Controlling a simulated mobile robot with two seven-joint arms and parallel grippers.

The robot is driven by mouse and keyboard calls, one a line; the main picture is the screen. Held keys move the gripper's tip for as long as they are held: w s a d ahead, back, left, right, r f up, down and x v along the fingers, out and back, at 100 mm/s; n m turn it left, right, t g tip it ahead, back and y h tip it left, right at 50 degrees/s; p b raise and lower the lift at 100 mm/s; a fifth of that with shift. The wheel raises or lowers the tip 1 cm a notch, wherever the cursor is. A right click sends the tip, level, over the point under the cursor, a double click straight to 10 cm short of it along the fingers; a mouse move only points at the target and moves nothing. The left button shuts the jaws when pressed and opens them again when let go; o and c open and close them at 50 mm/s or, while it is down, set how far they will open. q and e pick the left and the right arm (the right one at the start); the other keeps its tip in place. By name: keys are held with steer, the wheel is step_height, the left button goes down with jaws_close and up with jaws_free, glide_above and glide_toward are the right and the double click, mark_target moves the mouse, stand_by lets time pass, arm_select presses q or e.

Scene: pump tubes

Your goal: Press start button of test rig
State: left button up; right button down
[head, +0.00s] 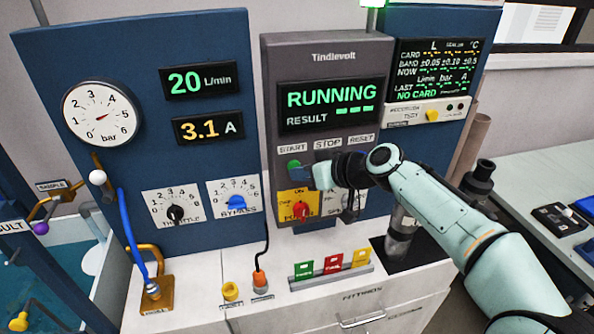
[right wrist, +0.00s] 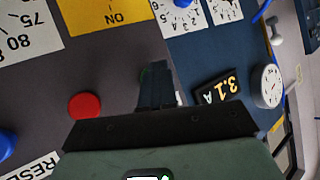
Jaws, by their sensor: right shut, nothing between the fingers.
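The test rig's grey panel (head: 322,58) stands in the middle of the head view. Its screen (head: 330,103) reads "RUNNING", with dashes beside "RESULT". The green start button (head: 293,164) is under the "START" label, partly covered by my right gripper (head: 301,174). In the right wrist view my right gripper (right wrist: 155,84) is shut and empty, its fingers pointing at the panel. Only a sliver of green shows behind the fingertips there; I cannot tell whether they touch the button. The red stop button (right wrist: 85,105) is beside the fingers. My left gripper is not in view.
A red knob (head: 301,212) on a yellow plate sits just below the gripper. Left are a pressure gauge (head: 100,113) and readouts of 20 L/min and 3.1 A. Red, green and yellow cards stand in a rack (head: 332,272) on the bench. A blue button (right wrist: 6,144) shows at the wrist view's edge.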

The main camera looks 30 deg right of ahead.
steer(key=shift+r, duration=0.15)
steer(key=s+b, duration=0.1)
steer(key=s+a+b, duration=0.1)
steer(key=s, duration=0.1)
steer(key=s+b, duration=0.1)
steer(key=s, duration=0.1)
steer(key=shift+s+a+f, duration=0.2)
steer(key=shift+a, duration=0.05)
stand_by(0.7)
